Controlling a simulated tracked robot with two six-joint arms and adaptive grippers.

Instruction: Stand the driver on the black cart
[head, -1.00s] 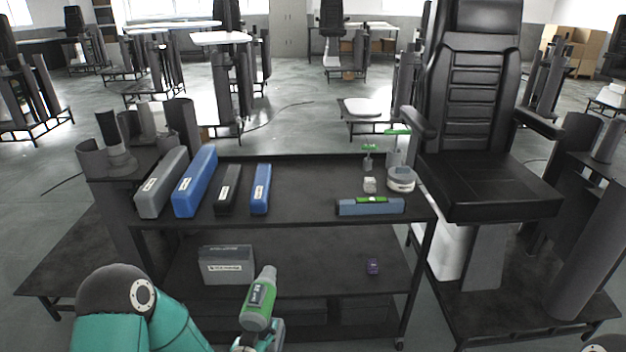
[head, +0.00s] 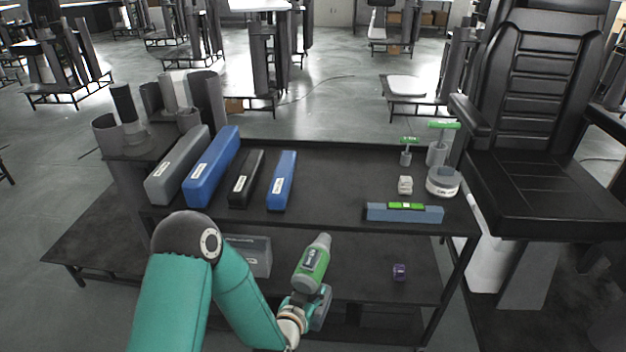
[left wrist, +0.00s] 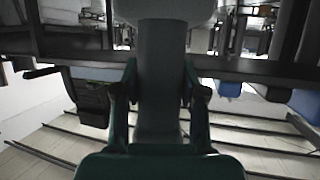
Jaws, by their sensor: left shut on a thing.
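The driver (head: 312,265) is green and grey and is held up in front of the black cart, its grey nose pointing up and away. My left gripper (head: 312,302) is shut on it near its lower part. In the left wrist view the driver's dark grey body (left wrist: 162,65) stands between the two fingers (left wrist: 160,95). The black cart (head: 325,165) has a top deck and lower shelves. The driver overlaps the lower shelf in the picture, and its nose is below the top deck's front edge. My right gripper is not in view.
On the top deck, grey (head: 178,165), blue (head: 212,165) and black (head: 246,178) long boxes and a smaller blue box (head: 282,180) stand left. A blue level-like bar (head: 405,214), a round tin (head: 443,182) and green-handled tools (head: 443,125) stand right. The deck's middle is clear.

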